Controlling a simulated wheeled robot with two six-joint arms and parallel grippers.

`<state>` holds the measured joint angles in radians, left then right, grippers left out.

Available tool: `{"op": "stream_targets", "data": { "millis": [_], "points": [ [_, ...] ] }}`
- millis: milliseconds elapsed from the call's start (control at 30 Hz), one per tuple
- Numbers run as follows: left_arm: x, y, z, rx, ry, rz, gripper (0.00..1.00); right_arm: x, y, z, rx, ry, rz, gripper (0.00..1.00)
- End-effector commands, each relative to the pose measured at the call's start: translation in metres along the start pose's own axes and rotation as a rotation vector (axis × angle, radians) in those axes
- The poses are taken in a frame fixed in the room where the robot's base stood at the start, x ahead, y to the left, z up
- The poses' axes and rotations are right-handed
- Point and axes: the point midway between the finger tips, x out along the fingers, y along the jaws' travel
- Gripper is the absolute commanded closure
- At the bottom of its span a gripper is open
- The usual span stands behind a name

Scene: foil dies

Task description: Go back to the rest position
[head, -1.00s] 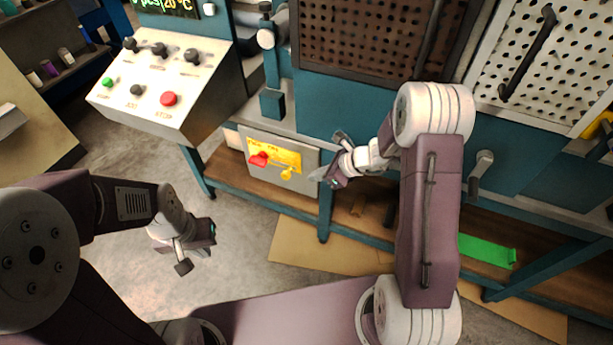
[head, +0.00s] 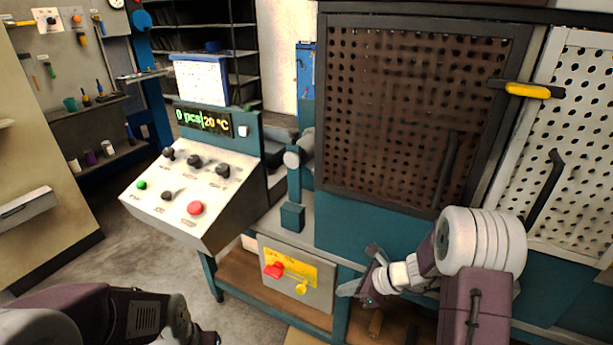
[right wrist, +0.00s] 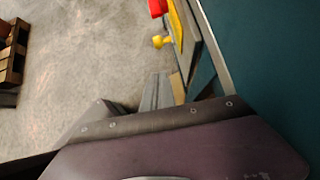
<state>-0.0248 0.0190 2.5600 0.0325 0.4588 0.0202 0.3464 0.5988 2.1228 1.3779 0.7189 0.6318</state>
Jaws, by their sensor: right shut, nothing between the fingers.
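My right gripper (head: 360,275) is in front of the machine's blue lower front, just right of the yellow switch panel. It is shut and holds nothing. In the right wrist view the purple gripper housing (right wrist: 180,150) fills the bottom, with grey finger parts beyond it. My left arm (head: 130,312) shows at the bottom left; its gripper is almost wholly cut off by the lower edge, so its jaws cannot be made out.
A yellow panel (head: 290,267) with a red and a yellow knob is close left of my right gripper. A sloped control console (head: 190,195) with a red button stands left. The perforated brown door (head: 410,110) is above. Grey floor (head: 120,240) is clear at left.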

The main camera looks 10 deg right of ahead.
Motion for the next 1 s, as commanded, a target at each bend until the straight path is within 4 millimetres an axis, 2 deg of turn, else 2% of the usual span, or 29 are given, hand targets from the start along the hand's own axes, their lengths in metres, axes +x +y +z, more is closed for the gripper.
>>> {"op": "stream_targets", "data": {
  "millis": [67, 133, 167, 200, 300, 400, 533, 700, 733, 800, 1000],
  "points": [
    [0.000, 0.000, 0.000, 0.000, 0.000, 0.000, 1.00, 0.000, 0.005, 0.020, -0.053, -0.012, 0.002, 1.00],
    [0.000, 0.000, 0.000, 0.000, 0.000, 0.000, 1.00, -0.006, 0.022, 0.050, -0.149, -0.024, 0.014, 1.00],
    [0.000, 0.000, 0.000, 0.000, 0.000, 0.000, 1.00, -0.009, 0.038, 0.059, -0.222, -0.012, 0.041, 1.00],
    [0.000, 0.000, 0.000, 0.000, 0.000, 0.000, 1.00, -0.016, 0.065, 0.062, -0.356, 0.024, 0.089, 1.00],
    [0.000, 0.000, 0.000, 0.000, 0.000, 0.000, 1.00, -0.033, 0.114, 0.043, -0.739, 0.143, 0.206, 1.00],
    [0.000, 0.000, 0.000, 0.000, 0.000, 0.000, 1.00, -0.052, 0.139, 0.015, -1.097, 0.248, 0.308, 1.00],
    [0.000, 0.000, 0.000, 0.000, 0.000, 0.000, 1.00, -0.075, 0.148, -0.023, -1.521, 0.362, 0.443, 1.00],
    [0.000, 0.000, 0.000, 0.000, 0.000, 0.000, 1.00, -0.097, 0.137, -0.067, -2.028, 0.455, 0.669, 1.00],
    [0.000, 0.000, 0.000, 0.000, 0.000, 0.000, 1.00, -0.097, 0.131, -0.066, -2.128, 0.456, 0.689, 1.00],
    [-0.041, 0.001, -0.004, 0.000, -0.001, 0.000, 1.00, -0.127, 0.132, -0.038, -2.118, 0.452, 0.686, 1.00],
    [-0.111, 0.002, -0.012, 0.000, 0.001, 0.000, 1.00, -0.179, 0.132, 0.009, -2.112, 0.451, 0.685, 1.00]
  ]
}}
